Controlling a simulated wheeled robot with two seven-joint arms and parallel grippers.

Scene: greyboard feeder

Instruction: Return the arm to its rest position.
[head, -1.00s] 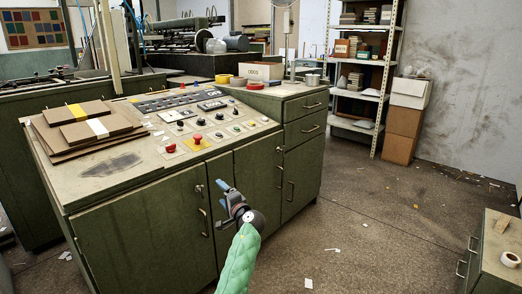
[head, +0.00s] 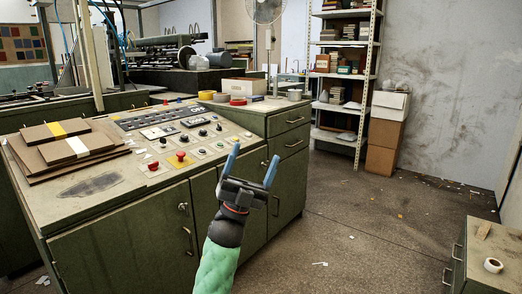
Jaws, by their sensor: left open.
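My left gripper (head: 248,168) is in the lower middle of the head view, with a green sleeve on its arm. Its two blue fingers point up and stand well apart, with nothing between them. It is in front of the green cabinet doors, near the right part of the control console (head: 91,184). I cannot tell whether it touches the cabinet; it appears clear of it. My right gripper is not in view.
A low cabinet (head: 493,244) with a tape roll (head: 493,265) stands at the lower right. Cardboard boxes (head: 384,147) stand by the shelf (head: 335,107). The floor between is mostly open.

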